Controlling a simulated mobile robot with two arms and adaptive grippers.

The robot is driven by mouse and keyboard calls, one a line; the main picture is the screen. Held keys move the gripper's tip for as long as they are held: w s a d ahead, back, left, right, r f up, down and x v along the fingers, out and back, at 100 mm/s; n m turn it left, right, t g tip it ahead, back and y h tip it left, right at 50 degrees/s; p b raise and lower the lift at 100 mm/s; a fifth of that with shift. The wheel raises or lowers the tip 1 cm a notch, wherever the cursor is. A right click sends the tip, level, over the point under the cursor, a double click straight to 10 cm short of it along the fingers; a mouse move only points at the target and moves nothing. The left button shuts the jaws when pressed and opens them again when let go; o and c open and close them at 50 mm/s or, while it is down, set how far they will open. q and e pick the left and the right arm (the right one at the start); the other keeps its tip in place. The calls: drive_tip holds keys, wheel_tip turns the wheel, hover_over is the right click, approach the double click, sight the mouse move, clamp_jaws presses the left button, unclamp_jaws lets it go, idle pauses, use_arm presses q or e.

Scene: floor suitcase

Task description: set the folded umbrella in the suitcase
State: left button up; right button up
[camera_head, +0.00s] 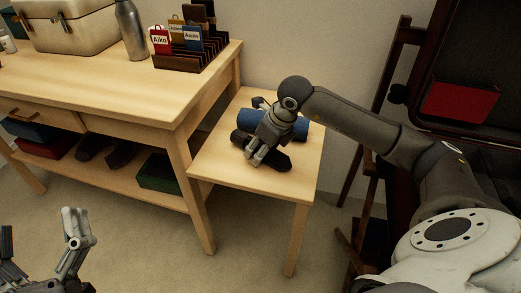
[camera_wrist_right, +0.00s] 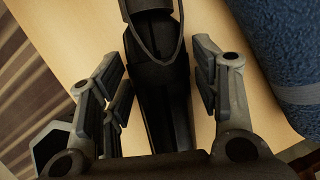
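The black folded umbrella (camera_head: 275,160) lies on the small wooden side table, in front of a blue roll. In the right wrist view the umbrella (camera_wrist_right: 165,110) runs lengthwise between my fingers, with a strap loop at its top. My right gripper (camera_head: 257,158) is over the umbrella, pointing down. Its fingers (camera_wrist_right: 164,75) are open on both sides of it, with gaps of table showing. My left gripper (camera_head: 40,222) is open and empty at the lower left. A dark case with a red item, seemingly the suitcase (camera_head: 478,60), stands at the right, partly cut off and behind my right arm.
The blue roll (camera_head: 290,122) is close beside the right gripper; it also shows in the wrist view (camera_wrist_right: 290,60). The larger desk (camera_head: 130,90) to the left holds a bottle (camera_head: 131,30), a metal box (camera_head: 65,25) and a tag rack (camera_head: 190,55). The side table's front (camera_head: 285,185) is clear.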

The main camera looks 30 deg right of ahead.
drive_tip(key=c, duration=0.7)
drive_tip(key=shift+c, duration=1.3)
drive_tip(key=shift+r, duration=0.15)
